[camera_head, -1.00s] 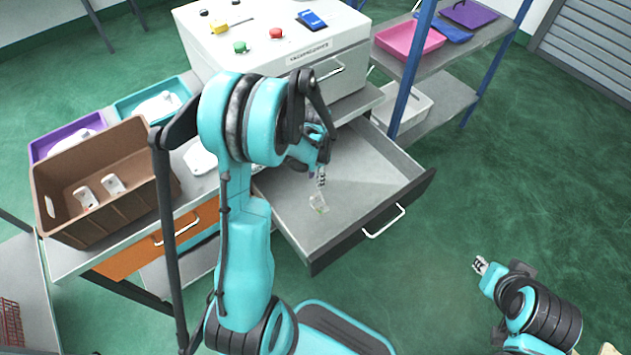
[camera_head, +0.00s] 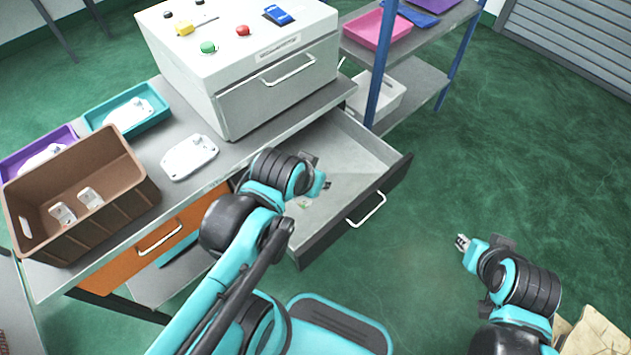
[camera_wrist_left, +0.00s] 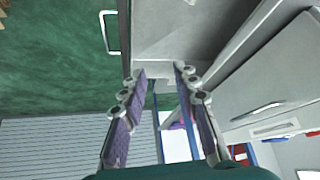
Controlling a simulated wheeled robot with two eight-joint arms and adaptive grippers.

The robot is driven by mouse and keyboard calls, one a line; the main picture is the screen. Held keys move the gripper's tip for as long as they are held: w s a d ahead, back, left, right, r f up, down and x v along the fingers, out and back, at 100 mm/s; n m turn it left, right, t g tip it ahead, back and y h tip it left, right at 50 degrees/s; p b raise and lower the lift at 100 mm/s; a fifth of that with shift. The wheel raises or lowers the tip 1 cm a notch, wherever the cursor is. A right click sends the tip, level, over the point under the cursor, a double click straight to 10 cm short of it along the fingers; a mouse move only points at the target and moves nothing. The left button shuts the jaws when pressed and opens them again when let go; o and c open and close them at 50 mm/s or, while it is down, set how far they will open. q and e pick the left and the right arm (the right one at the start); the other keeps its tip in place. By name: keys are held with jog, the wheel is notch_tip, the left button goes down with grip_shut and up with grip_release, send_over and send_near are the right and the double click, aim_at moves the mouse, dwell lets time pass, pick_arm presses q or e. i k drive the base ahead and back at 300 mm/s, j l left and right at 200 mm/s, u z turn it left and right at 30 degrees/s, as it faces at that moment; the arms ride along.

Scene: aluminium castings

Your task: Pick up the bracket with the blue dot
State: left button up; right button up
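Two small pale brackets (camera_head: 62,213) (camera_head: 90,197) lie in the brown bin (camera_head: 130,190). A larger white casting (camera_head: 190,157) lies on the counter, another (camera_head: 130,113) in the teal tray, and a pale part (camera_head: 42,158) in the purple tray. A small pale piece with a green mark (camera_head: 304,203) lies in the open drawer (camera_head: 345,160). I can make out no blue dot on any part. My left gripper (camera_head: 327,185) is over the drawer; the left wrist view shows its fingers (camera_wrist_left: 158,75) apart and nothing between them. My right gripper (camera_head: 462,242) is over the floor, its finger gap unclear.
A white control box (camera_head: 280,95) with buttons stands on the counter behind the drawer. A shelf with blue posts (camera_head: 378,85) holds a pink tray (camera_head: 370,30) and a white bin (camera_head: 385,97). An orange drawer front (camera_head: 130,262) is left of my left arm.

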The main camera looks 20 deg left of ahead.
aim_at(93, 199)
jog(key=u, duration=2.75)
jog(key=i+j+z, duration=0.15)
jog(key=i+z, duration=0.2)
jog(key=i+j+z, duration=0.3)
jog(key=i+z, duration=0.35)
